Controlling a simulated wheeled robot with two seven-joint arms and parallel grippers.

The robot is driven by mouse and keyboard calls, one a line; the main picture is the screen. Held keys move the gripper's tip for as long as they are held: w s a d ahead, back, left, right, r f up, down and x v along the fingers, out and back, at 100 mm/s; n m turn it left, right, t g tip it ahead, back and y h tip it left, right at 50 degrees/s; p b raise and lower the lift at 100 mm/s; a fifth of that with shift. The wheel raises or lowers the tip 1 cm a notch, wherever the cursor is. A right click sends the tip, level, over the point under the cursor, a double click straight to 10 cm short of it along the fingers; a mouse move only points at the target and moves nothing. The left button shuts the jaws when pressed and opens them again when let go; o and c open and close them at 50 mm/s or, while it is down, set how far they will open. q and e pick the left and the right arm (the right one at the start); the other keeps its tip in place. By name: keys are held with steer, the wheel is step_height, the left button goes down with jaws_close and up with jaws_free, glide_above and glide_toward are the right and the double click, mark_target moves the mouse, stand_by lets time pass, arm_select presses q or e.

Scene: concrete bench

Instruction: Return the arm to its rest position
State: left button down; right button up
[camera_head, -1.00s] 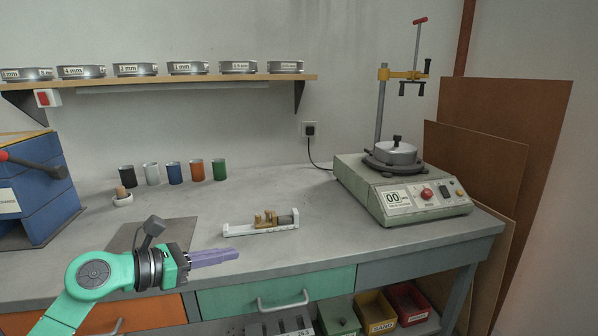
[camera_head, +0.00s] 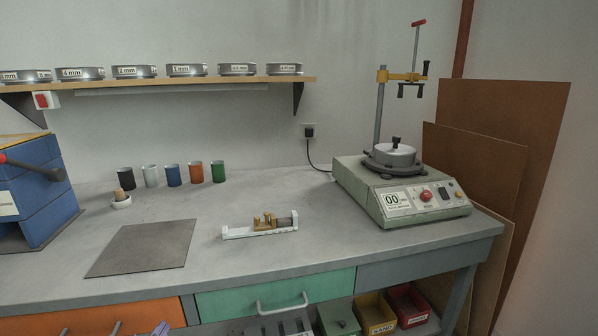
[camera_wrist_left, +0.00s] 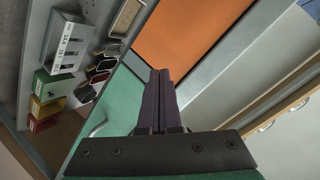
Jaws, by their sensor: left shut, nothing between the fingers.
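My left gripper shows in the left wrist view (camera_wrist_left: 160,76), with its two dark purple fingers shut together and nothing between them. In the head view only a small purple tip of it (camera_head: 161,328) shows at the bottom edge, in front of the orange drawer (camera_head: 120,312). The rest of the left arm is out of the head view. In the wrist view the fingers point along the orange (camera_wrist_left: 195,40) and green (camera_wrist_left: 125,110) drawer fronts. My right gripper is in neither view.
The concrete bench (camera_head: 300,200) holds a dark mat (camera_head: 145,247), a white fixture with brass parts (camera_head: 230,233), several coloured cups (camera_head: 172,175) and a green machine (camera_head: 350,185). Below are open bins (camera_head: 376,315). The bench above the mat is clear.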

arm_select(q)
steer(key=s+d+f+n+g+h, duration=0.2)
steer(key=s+d+f+g, duration=0.15)
steer(key=s+f, duration=0.35)
steer(key=s+d+f+n+g+h, duration=0.1)
steer(key=s+d+f+n+g, duration=0.15)
steer(key=s+f+g, duration=0.5)
steer(key=s+f, duration=0.3)
steer(key=f, duration=0.9)
steer(key=s+f, duration=0.3)
steer(key=f, duration=0.9)
steer(key=s+a+f, duration=0.3)
steer(key=s+f, duration=0.9)
steer(key=s, duration=0.2)
step_height(320, 180, up, 15)
steer(key=s+p, duration=0.1)
steer(key=p, duration=1.4)
steer(key=shift+a, duration=0.2)
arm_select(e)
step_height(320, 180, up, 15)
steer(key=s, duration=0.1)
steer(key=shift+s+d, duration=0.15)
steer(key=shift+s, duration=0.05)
arm_select(q)
steer(key=shift+s, duration=0.1)
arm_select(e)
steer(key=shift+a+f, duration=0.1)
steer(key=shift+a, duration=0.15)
